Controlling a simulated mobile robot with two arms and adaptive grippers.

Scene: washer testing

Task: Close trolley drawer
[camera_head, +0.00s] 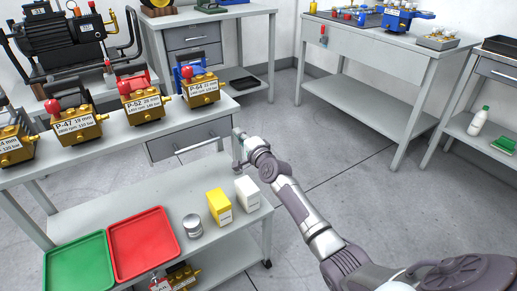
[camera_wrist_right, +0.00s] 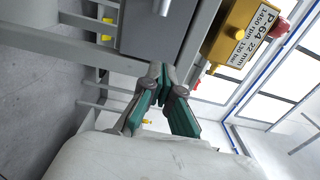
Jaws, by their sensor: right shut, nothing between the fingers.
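The trolley (camera_head: 110,141) has a grey top shelf with a grey drawer (camera_head: 165,148) under its right part. The drawer front has a bar handle (camera_head: 196,146). How far the drawer stands out is hard to tell from here. My right gripper (camera_head: 238,143) is at the right end of the drawer front, beside the trolley's corner. In the right wrist view my gripper (camera_wrist_right: 162,77) is shut and empty, its teal-padded fingers together close to the grey drawer (camera_wrist_right: 140,32). I cannot tell whether they touch it. My left gripper is not in view.
Pump P-64 (camera_head: 201,90) stands on the trolley top near this corner, with other pumps to its left. The lower shelf holds a green tray (camera_head: 80,265), a red tray (camera_head: 143,243), a can (camera_head: 192,226) and yellow and white boxes. The floor to the right is clear.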

